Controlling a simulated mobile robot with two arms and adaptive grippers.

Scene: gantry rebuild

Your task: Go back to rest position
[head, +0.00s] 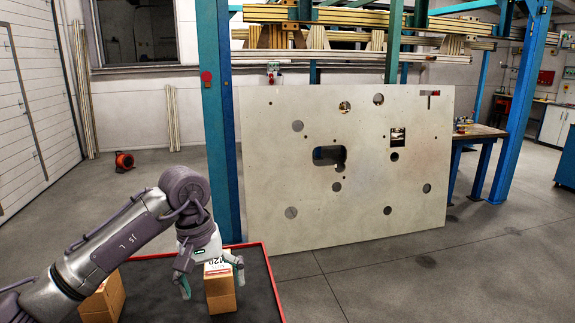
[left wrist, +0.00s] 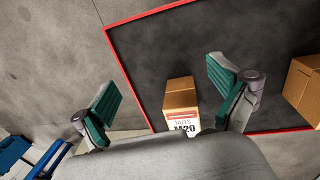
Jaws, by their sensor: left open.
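My left gripper (head: 212,278) shows in the head view above a dark tray, with its green-padded fingers spread. In the left wrist view the left gripper (left wrist: 168,98) is open, with a gap between the pads. A cardboard box (head: 220,290) with a white label stands on the tray close to the fingers. The box (left wrist: 181,95) also shows in the left wrist view, between and beyond the fingers, with "M20" on its label. I cannot tell how far the fingers are from it. My right gripper is not in view.
The dark tray (head: 258,280) has a red rim. A second cardboard box (head: 104,300) is at its left, partly behind my arm. A large pale panel with holes (head: 250,150) leans on a blue frame (head: 218,110). Open floor (head: 400,285) lies right of the tray.

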